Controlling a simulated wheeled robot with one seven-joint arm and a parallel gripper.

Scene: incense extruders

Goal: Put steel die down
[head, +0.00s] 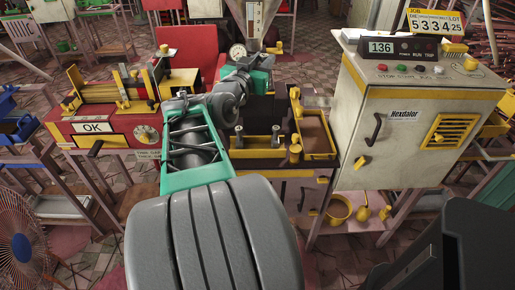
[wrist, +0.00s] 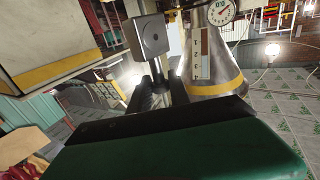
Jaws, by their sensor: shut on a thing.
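In the wrist view a grey square steel block with a small dark hole, which looks like the steel die (wrist: 152,36), stands beyond the dark fingers of my gripper (wrist: 160,93). A shiny stem runs from the block down to the fingers, and my gripper is shut on it. The dark palm and green housing hide what lies below. In the head view my arm reaches forward over the middle of the bench, with its green wrist over the machine. The fingers and the die cannot be made out there.
A cream control cabinet (head: 392,130) stands right of my arm. A yellow-edged tray (head: 318,155) lies between them. A red press unit marked OK (head: 95,128) is at left. A metal hopper (wrist: 214,85) with a dial gauge (wrist: 222,12) stands close to the die in the wrist view.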

